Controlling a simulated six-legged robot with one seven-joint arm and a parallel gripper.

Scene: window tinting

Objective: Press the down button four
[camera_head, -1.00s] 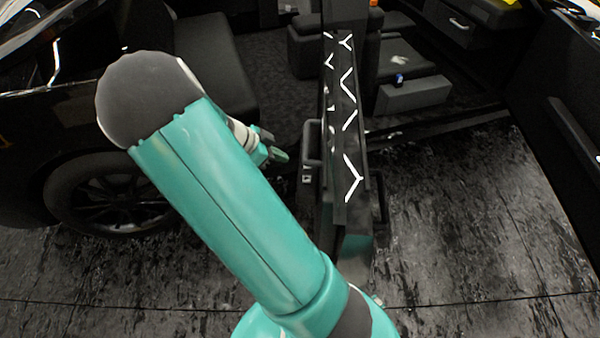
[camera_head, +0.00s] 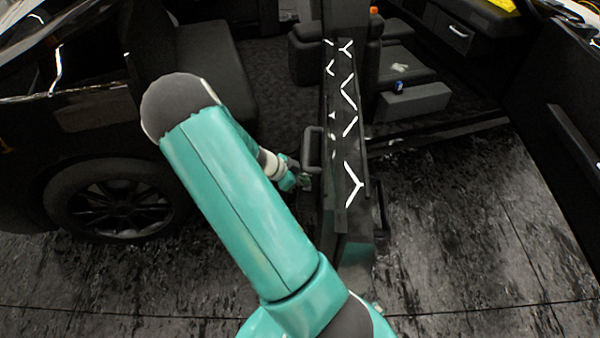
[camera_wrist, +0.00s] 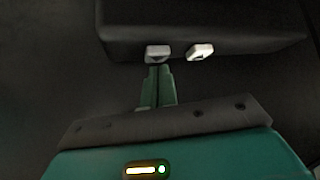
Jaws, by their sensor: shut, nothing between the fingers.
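Two small light buttons sit side by side on the lower edge of a dark panel (camera_wrist: 230,25) in the wrist view. The left button (camera_wrist: 157,49) is grey; the right button (camera_wrist: 200,51) is brighter with a dark mark. I cannot read which one is the down button. My gripper (camera_wrist: 158,68) is shut and empty, its fingertips right at the lower edge of the left button. I cannot tell whether they touch it. In the head view my gripper (camera_head: 303,182) is beside the dark post (camera_head: 350,150), and the buttons are hidden or too small to make out.
A dark handle (camera_head: 313,150) sticks out of the post's left side close to my gripper. A black vehicle with a wheel (camera_head: 120,205) stands at the left. Dark seats (camera_head: 305,55) are at the back. The floor right of the post (camera_head: 460,230) is clear.

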